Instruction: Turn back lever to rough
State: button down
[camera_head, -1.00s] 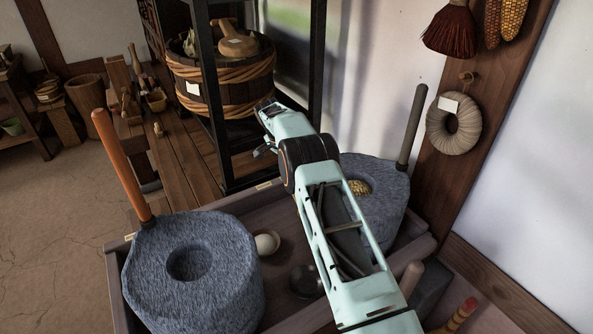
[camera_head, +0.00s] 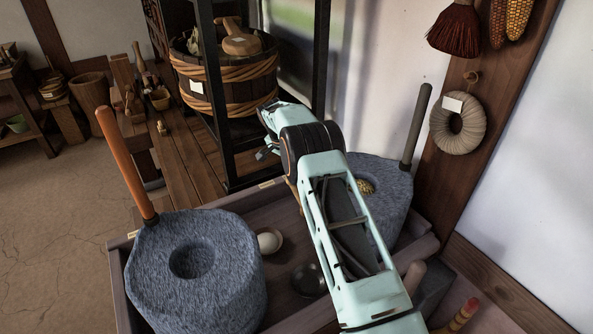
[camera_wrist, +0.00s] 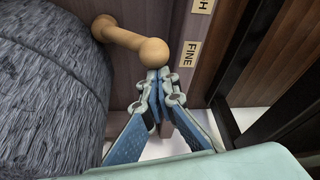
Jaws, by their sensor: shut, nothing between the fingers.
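The back lever (camera_wrist: 130,38) is a pale wooden rod with a round knob, seen in the wrist view beside the grey stone. Its knob is beside a label reading FINE (camera_wrist: 188,53). Another label (camera_wrist: 203,5), cut off at the top edge, shows only a final H. My gripper (camera_wrist: 158,74) is shut and empty, its fingertips right at the knob; I cannot tell whether they touch it. In the head view my arm covers most of this spot.
Two blue-grey querns, left (camera_head: 195,270) and right (camera_head: 385,195), stand in a wooden trough (camera_head: 285,213). An orange handle (camera_head: 125,165) and a dark handle (camera_head: 417,125) rise from them. A black frame post (camera_head: 212,100) and a bucket (camera_head: 250,85) stand behind my gripper.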

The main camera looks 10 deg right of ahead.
jog(key=a+n, duration=0.1)
jog(key=s+a+n, duration=0.1)
jog(key=n, duration=0.1)
jog(key=shift+s+t+y, duration=0.1)
jog(key=shift+t+y, duration=0.3)
jog(key=shift+s+a+n+t+y, duration=0.1)
jog(key=shift+s+a+n+y, duration=0.25)
jog(key=shift+n, duration=0.35)
jog(key=shift+s+a+n+t+y, duration=0.1)
jog(key=shift+s+a+n, duration=0.3)
jog(key=shift+s+n, duration=0.25)
jog(key=shift+s+a+n+t+y, duration=0.1)
jog(key=shift+s+a+n+y, duration=0.2)
jog(key=shift+n, duration=0.45)
jog(key=shift+s, duration=0.1)
